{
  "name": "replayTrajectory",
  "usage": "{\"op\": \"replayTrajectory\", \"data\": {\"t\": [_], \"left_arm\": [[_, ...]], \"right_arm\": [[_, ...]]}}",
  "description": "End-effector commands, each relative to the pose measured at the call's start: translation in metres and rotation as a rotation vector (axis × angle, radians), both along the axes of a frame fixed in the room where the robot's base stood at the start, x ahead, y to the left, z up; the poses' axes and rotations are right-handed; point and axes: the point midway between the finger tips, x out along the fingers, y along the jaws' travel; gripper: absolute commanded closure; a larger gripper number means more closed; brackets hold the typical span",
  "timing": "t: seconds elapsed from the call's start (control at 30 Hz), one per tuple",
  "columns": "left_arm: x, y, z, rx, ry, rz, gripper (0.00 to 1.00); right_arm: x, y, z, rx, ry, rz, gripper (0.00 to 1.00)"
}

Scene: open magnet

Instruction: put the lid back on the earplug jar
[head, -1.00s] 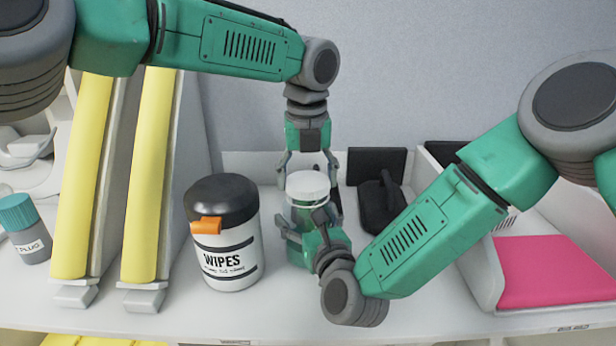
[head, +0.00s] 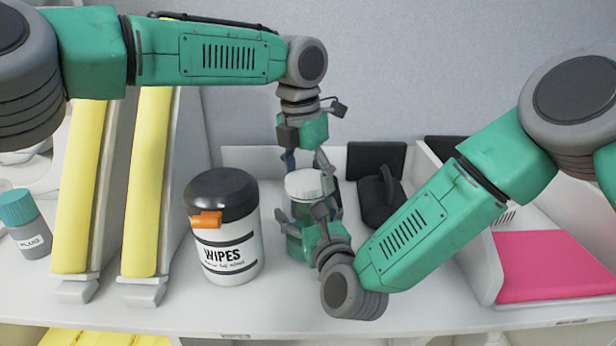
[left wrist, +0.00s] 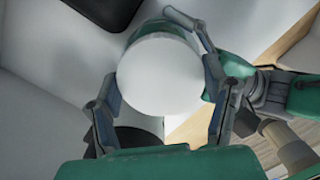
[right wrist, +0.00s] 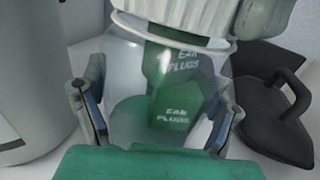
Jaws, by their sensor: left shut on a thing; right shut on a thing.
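The white ribbed lid (head: 304,184) is at the top of the jar, and its round top fills the middle of the left wrist view (left wrist: 160,78). My left gripper (head: 306,168) reaches down from above, shut on the lid with a finger on each side. The clear jar (head: 296,213) stands upright on the shelf. My right gripper (head: 314,218) is shut around the jar's body from the front. The lid meets the jar's rim closely; I cannot tell whether it is fully seated.
A wipes canister (head: 226,225) with a black top stands just left of the jar. A black object with a handle (head: 380,198) is close on the right. Yellow-padded stands (head: 146,180) and a teal-capped bottle (head: 24,222) are farther left. A pink-bottomed tray (head: 552,266) is at right.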

Motion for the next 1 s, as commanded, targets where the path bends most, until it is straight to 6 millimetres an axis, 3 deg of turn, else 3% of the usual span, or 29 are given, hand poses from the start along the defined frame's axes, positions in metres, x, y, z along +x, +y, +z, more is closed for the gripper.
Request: {"op": "replayTrajectory", "data": {"t": [0.33,0.37,0.4,0.67,1.0], "left_arm": [[0.002,0.002,0.001,0.001,-0.006,-0.022,0.4],[0.002,0.002,0.001,0.001,-0.006,-0.022,0.21],[0.002,0.002,0.001,0.001,-0.006,-0.022,0.11],[0.001,0.001,0.002,0.0,-0.005,-0.022,0.11],[0.001,0.001,0.041,-0.002,-0.004,-0.021,0.11]], "right_arm": [[-0.001,0.001,0.0,0.0,0.001,0.002,0.98],[-0.001,0.001,0.0,0.0,0.001,0.002,0.98],[-0.001,0.001,0.0,0.0,0.001,0.002,0.98],[-0.001,0.001,-0.001,-0.001,0.002,0.002,0.98],[-0.001,0.0,-0.001,-0.001,0.002,0.001,0.98]]}}
